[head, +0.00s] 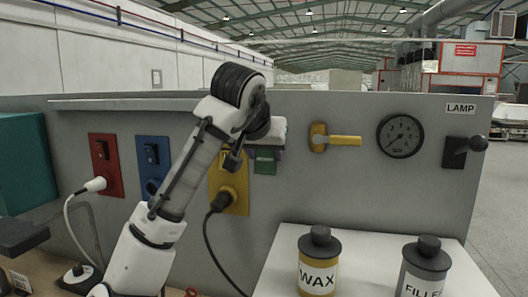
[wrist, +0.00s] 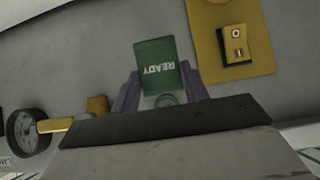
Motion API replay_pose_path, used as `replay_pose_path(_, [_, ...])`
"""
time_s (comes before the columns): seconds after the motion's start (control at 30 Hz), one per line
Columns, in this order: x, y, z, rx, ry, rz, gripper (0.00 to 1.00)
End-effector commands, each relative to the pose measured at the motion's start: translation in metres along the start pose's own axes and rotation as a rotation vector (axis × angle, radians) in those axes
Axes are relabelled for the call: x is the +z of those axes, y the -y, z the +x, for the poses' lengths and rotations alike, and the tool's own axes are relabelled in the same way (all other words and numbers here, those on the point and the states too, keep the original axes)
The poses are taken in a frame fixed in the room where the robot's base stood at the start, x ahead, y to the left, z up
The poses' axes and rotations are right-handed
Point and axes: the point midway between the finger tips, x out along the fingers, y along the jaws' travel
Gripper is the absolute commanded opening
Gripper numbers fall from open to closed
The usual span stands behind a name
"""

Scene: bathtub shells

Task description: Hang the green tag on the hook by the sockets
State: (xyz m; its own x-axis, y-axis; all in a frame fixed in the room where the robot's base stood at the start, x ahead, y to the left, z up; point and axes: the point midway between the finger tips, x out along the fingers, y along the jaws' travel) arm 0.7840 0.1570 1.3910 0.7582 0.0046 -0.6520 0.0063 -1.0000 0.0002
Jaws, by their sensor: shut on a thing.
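The green tag (head: 265,163) hangs below my gripper (head: 266,150), close to the grey panel and just right of the yellow socket plate (head: 238,192). In the wrist view the tag (wrist: 157,62) reads READY, upside down. My gripper's purple fingers (wrist: 161,93) are shut on the tag's ring end, where a small greenish ring shows between them. I cannot make out the hook in either view. Whether the tag touches the panel I cannot tell. The red socket plate (head: 105,178) and blue socket plate (head: 152,150) are further left, the blue one partly behind my arm.
A yellow valve handle (head: 344,141) and a gauge (head: 400,136) are right of my gripper, then the LAMP lever (head: 456,152). A black cable (head: 210,240) hangs from the yellow plate. WAX (head: 318,272) and FILLER (head: 422,278) bottles stand on the white surface below.

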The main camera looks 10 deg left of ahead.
Motion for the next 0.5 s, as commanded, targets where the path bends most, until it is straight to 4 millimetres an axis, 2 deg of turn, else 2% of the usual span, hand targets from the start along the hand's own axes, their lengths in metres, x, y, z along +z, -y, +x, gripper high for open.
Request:
replay_pose_path(0.27, [0.0000, 0.0000, -0.0001, 0.000, 0.000, 0.000, 0.22])
replay_pose_path(0.3, [0.0000, 0.0000, -0.0001, 0.000, 0.000, 0.000, 0.50])
replay_pose_path(0.43, [0.0000, 0.0000, -0.0001, 0.000, 0.000, 0.000, 0.67])
replay_pose_path(0.5, [0.0000, 0.0000, -0.0001, 0.000, 0.000, 0.000, 0.70])
